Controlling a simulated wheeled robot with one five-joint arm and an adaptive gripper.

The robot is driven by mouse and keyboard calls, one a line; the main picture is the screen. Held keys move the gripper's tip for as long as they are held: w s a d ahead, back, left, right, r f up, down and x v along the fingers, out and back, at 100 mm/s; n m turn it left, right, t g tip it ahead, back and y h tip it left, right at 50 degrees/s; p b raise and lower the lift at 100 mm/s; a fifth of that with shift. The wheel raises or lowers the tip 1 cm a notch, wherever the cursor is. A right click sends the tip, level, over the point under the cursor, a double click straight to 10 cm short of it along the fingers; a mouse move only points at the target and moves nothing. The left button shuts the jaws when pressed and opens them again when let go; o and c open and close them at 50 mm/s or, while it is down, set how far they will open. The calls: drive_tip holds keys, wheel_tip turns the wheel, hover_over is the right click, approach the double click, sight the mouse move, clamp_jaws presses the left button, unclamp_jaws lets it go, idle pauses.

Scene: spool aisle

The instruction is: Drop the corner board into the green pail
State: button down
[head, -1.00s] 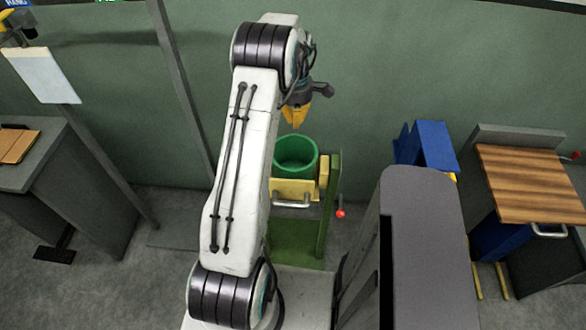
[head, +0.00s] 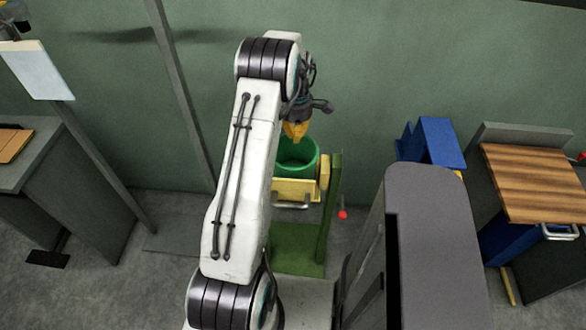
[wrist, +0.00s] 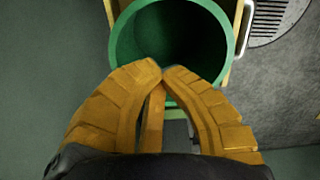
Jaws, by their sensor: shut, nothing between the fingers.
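The green pail (head: 309,168) stands upright on a green and yellow stand against the back wall. It also shows in the wrist view (wrist: 122,42), with its mouth open towards my camera and its inside dark. My gripper (head: 297,137) hangs just above the pail, pointing down. In the wrist view its orange fingertips (wrist: 163,75) meet over the near rim, shut with nothing held. A thin orange-brown strip shows between the fingers; I cannot tell what it is. I cannot make out the corner board in either view, and the pail's bottom is too dark to read.
A green post (head: 334,205) rises beside the stand on the right. A grey cabinet (head: 430,220) stands at the right front, with a blue box (head: 440,143) and wood-topped table (head: 540,180) beyond. A grey desk (head: 35,170) and slanted pole stand at the left.

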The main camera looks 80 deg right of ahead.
drive_tip(key=c, duration=1.9)
unclamp_jaws()
drive_tip(key=shift+f, duration=0.1)
drive_tip(key=shift+c, duration=0.2)
drive_tip(key=o, duration=0.4)
wheel_tip(320, 180, up, 12)
